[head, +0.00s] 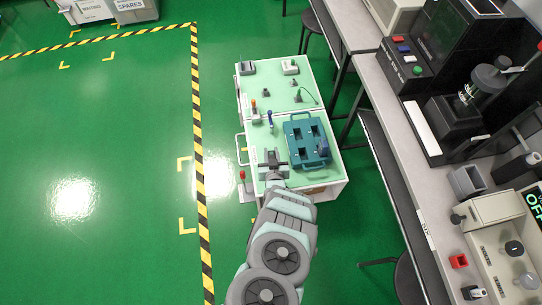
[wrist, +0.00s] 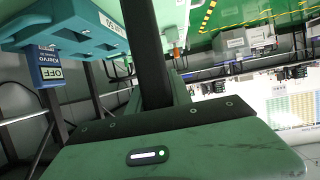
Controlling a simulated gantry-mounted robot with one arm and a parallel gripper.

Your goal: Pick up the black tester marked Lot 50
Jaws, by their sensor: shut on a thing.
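My gripper (head: 272,163) is low over the near left part of the green-topped cart, left of the teal tray (head: 291,130). It is shut on a small dark thing, mostly hidden by the fingers; I cannot read any mark on it. In the wrist view a dark upright bar (wrist: 147,50) rises from my gripper's green body. The teal tray also shows in the wrist view (wrist: 65,30), with a label that seems to read Lot 50.
Small grey devices (head: 290,66) (head: 247,67) stand at the cart's far end. A blue-handled tool (head: 270,118) and an orange-topped one (head: 253,106) stand left of the tray. The bench (head: 400,140) with equipment is to the right.

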